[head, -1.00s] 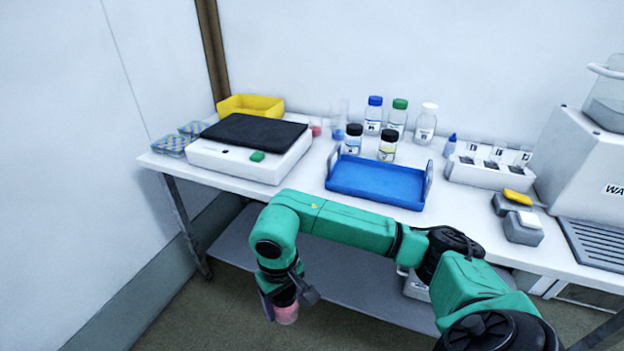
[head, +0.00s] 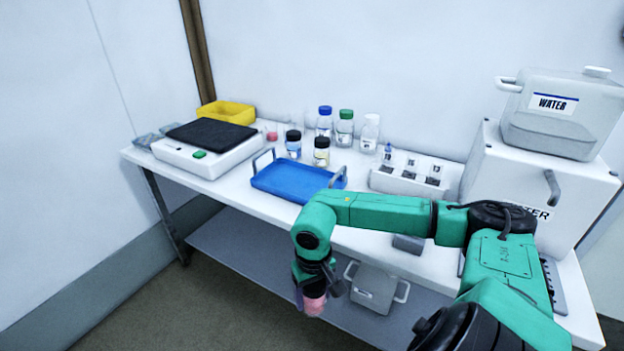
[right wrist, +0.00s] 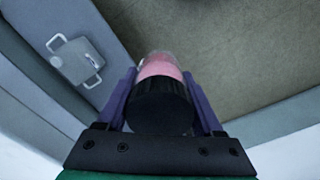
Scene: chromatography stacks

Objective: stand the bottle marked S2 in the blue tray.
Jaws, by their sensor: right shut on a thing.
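My right gripper (head: 310,292) is shut on a bottle (head: 315,306) with pink contents. It hangs in front of the bench, below the top. In the right wrist view the bottle (right wrist: 161,70) shows its black cap (right wrist: 162,104) between the two purple fingers; no marking on it can be read, so I cannot tell if it is S2. The blue tray (head: 297,182), with grey end handles, lies empty on the bench top, above and beyond the gripper in the head view. My left gripper is out of view.
Two black-capped bottles (head: 321,151) stand close behind the tray. Blue-, green- and white-capped bottles (head: 344,128) stand farther back. A balance (head: 208,155) is left, a white rack (head: 405,181) right, the water unit (head: 545,190) far right. A grey container (head: 375,287) sits below.

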